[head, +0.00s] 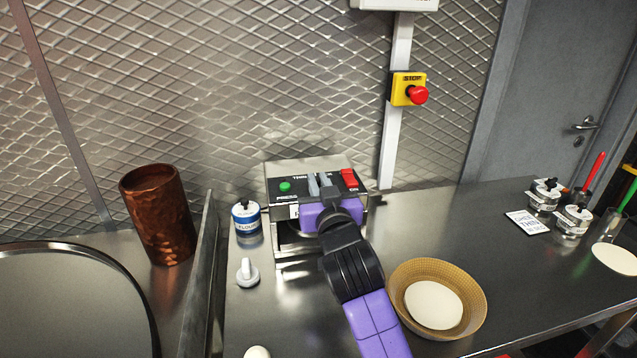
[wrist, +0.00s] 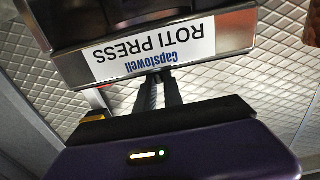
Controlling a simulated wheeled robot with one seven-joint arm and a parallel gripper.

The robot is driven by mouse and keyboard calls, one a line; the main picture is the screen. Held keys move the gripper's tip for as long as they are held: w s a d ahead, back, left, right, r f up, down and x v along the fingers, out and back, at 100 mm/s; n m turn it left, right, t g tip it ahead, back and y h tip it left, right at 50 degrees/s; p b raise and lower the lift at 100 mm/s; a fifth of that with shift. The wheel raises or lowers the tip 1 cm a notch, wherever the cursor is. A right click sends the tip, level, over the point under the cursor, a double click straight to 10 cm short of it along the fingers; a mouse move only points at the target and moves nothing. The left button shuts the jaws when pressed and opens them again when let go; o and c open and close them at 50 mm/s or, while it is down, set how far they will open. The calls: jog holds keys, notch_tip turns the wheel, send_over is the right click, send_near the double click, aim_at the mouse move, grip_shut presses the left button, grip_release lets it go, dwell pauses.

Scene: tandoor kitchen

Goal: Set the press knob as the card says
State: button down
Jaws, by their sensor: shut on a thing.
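The roti press (head: 290,172) is a steel box with a sloped black panel. The panel carries a green button, a red switch and white lettering, including "PRESS". My gripper (head: 319,184) reaches over the front of the press, with its two grey fingers close together on the middle of the panel. The knob between the fingers is hidden, so its setting cannot be read. In the wrist view, the fingers (wrist: 160,92) go out of sight behind the plate labelled "ROTI PRESS" (wrist: 160,48). A white card (head: 527,222) lies on the counter at right; its small print is hard to read.
A blue-and-white flour tin (head: 246,218) and a grey knob-shaped piece (head: 248,272) stand left of the press. A basket (head: 476,305) with a pale disc is right of my arm. A copper cup (head: 157,215) stands far left. A red stop button (head: 418,95) is on the wall.

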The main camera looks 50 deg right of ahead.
jog(key=shift+d+r+n+y+p, duration=0.15)
jog(key=shift+n+y+p, duration=0.2)
jog(key=shift+p, duration=0.65)
jog(key=shift+s+d+n+t+y+p, duration=0.15)
jog(key=shift+n+t+y+p, duration=0.2)
jog(key=shift+t+y+p, duration=0.35)
jog(key=shift+n+t+y+p, duration=0.3)
jog(key=shift+n+y+p, duration=0.25)
jog(key=shift+n+y, duration=0.25)
jog(key=y+b, duration=0.1)
jog(key=n+y+b, duration=0.1)
jog(key=y, duration=0.1)
jog(key=shift+d+f+n+t+b, duration=0.25)
jog(key=shift+f+n+t+b, duration=0.1)
jog(key=shift+n+t+b, duration=0.05)
jog(key=shift+n+y+b, duration=0.3)
jog(key=shift+y+b, duration=0.2)
jog(key=shift+y, duration=0.05)
jog(key=shift+r+n+y+b, duration=0.15)
jog(key=shift+n+y+b, duration=0.3)
jog(key=shift+y, duration=0.15)
jog(key=c, duration=1.5)
grip_release()
jog(key=shift+o, duration=0.2)
